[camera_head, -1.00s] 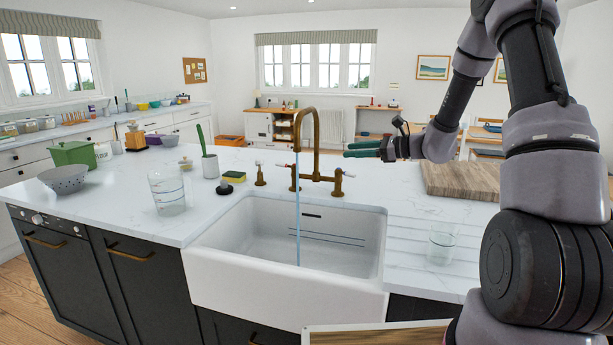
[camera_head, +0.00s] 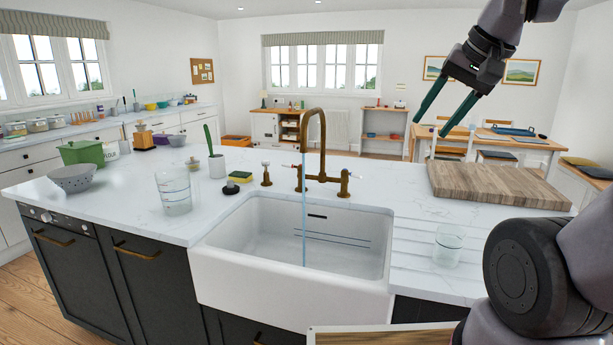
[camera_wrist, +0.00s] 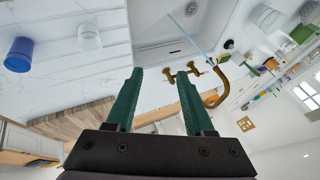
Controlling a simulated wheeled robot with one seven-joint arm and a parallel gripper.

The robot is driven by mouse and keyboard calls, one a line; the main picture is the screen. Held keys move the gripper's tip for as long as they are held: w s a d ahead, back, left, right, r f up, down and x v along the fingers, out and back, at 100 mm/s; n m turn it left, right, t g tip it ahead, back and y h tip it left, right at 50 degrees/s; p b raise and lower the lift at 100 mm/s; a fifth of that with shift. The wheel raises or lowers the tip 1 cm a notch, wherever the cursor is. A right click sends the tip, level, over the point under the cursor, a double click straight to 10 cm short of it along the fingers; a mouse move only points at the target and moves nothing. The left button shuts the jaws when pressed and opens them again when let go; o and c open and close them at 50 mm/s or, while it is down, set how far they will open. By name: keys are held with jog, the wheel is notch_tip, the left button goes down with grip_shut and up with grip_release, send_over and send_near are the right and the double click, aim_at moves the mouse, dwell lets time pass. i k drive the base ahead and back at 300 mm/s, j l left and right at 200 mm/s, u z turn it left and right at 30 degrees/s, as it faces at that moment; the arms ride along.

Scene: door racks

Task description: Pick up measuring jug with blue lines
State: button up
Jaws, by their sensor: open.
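A clear measuring jug with blue lines (camera_head: 174,190) stands upright on the white worktop, left of the sink. In the wrist view, a clear vessel at the upper right looks like this jug (camera_wrist: 265,17). My gripper (camera_head: 429,128) is open and empty, raised above the right side of the worktop near the wooden board, with its fingers pointing down and left. Its two green fingers (camera_wrist: 160,72) are spread apart in the wrist view. The gripper is far to the right of the jug, with the sink and tap between them.
The brass tap (camera_head: 322,160) rises behind the white sink (camera_head: 290,275), with water running. A clear glass (camera_head: 447,245) stands on the drainer. A wooden board (camera_head: 495,187) lies behind it. The wrist view shows a blue cup (camera_wrist: 18,55). A sponge (camera_head: 240,176) and brush pot stand near the jug.

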aim_at(174, 185)
jog(key=i+j, duration=0.1)
jog(key=j, duration=0.3)
jog(key=i+j, duration=0.15)
jog(key=j, duration=0.25)
jog(key=i+j, duration=0.1)
jog(key=j, duration=0.3)
jog(key=i+j, duration=0.15)
jog(key=j, duration=0.25)
jog(key=k+j+u, duration=0.05)
